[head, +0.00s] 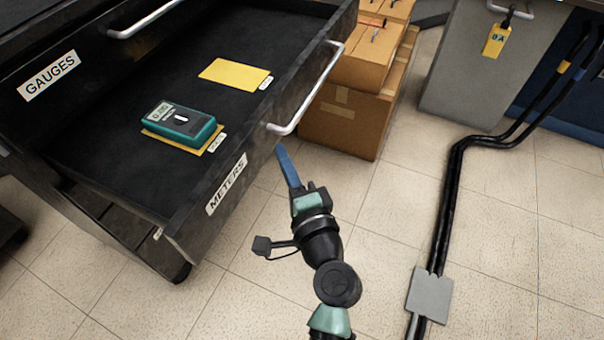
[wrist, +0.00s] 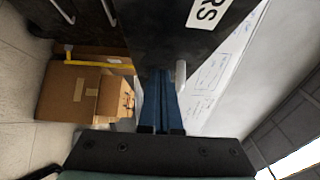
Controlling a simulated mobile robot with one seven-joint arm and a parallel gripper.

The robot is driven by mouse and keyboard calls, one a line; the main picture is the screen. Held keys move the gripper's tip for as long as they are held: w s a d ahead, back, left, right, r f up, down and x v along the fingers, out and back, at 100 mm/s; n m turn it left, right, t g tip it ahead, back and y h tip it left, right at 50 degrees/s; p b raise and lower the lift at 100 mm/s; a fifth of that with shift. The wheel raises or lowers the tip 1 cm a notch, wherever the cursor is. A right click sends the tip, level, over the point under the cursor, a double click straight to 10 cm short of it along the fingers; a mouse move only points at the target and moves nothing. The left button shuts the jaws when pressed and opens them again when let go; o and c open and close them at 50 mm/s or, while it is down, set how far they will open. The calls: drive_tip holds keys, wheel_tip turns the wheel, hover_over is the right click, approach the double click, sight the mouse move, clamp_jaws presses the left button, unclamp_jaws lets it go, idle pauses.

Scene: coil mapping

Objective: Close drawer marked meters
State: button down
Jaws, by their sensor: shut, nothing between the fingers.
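The drawer marked METERS (head: 255,160) stands pulled out of the black cabinet. Its white label (head: 226,184) is on the front, and part of it shows in the wrist view (wrist: 205,12). Its silver bar handle (head: 308,95) is on the right part of the front. My gripper (head: 281,150) has blue fingers pressed together, with nothing between them. The fingertips are just outside the drawer front, close to the handle's lower end. In the wrist view the fingers (wrist: 162,100) point at the dark front beside the pale handle (wrist: 180,75). I cannot tell whether they touch.
Inside the drawer lie a teal meter (head: 180,123) on a yellow card and a bare yellow card (head: 235,74). A drawer marked GAUGES (head: 50,76) is above. Cardboard boxes (head: 345,115) stand right of the drawer. Black cables (head: 445,200) cross the tiled floor.

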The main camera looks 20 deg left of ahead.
drive_tip(key=shift+a, duration=0.9)
drive_tip(key=shift+a, duration=0.1)
